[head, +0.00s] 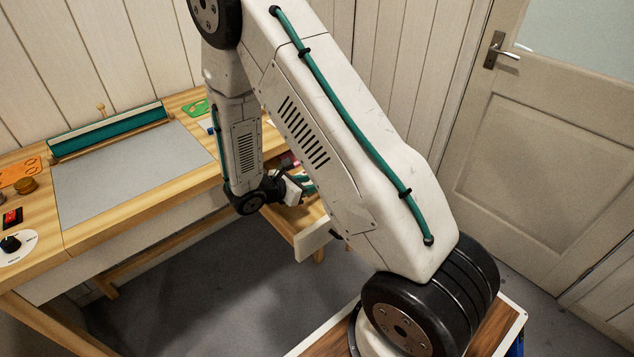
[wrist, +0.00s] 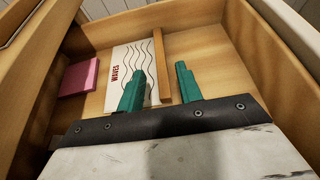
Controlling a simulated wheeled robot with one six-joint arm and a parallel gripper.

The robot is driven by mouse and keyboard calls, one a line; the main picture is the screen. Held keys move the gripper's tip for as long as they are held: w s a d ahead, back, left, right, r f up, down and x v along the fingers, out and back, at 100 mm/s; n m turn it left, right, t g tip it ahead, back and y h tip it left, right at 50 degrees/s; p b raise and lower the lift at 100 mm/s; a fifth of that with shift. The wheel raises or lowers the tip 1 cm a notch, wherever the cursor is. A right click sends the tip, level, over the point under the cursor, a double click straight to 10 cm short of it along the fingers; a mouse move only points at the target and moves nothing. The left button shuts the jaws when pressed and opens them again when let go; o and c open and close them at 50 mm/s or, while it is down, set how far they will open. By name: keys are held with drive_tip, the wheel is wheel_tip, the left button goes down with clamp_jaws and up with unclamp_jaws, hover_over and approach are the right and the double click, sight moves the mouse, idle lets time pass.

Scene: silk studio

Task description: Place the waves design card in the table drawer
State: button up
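The waves design card (wrist: 120,64), white with wavy black lines and the word WAVES, lies in the open table drawer (head: 312,238) in the wrist view. In the head view my gripper (head: 303,184) is over the drawer, and my arm hides much of the drawer's inside.
A pink block (wrist: 79,77) lies in the drawer left of the card. The worktable (head: 190,181) holds a grey mat (head: 130,168), an orange card (head: 14,174), a green piece (head: 194,108) and a red switch (head: 12,217). A closed door (head: 545,150) stands at right.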

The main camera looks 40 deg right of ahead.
drive_tip(key=shift+v, duration=1)
drive_tip(key=s+a+r+m+g+y, duration=0.1)
drive_tip(key=s+r+m+g+y, duration=0.1)
drive_tip(key=s+r+m, duration=0.6)
drive_tip(key=s+a+r+m+g+y, duration=0.1)
drive_tip(key=s+r+m+y, duration=0.2)
drive_tip(key=r, duration=0.9)
drive_tip(key=s+a+r+m+t+y, duration=0.2)
drive_tip(key=s+a+r+m+y, duration=0.1)
drive_tip(key=s, duration=0.4)
drive_tip(key=s+a+r+m+t+y, duration=0.2)
drive_tip(key=s+a+r+m+y, duration=0.2)
drive_tip(key=s+a+r+y, duration=0.1)
drive_tip(key=s+a+r, duration=0.1)
drive_tip(key=s+a, duration=0.1)
drive_tip(key=shift+s+a, duration=0.3)
drive_tip(key=shift+s, duration=0.1)
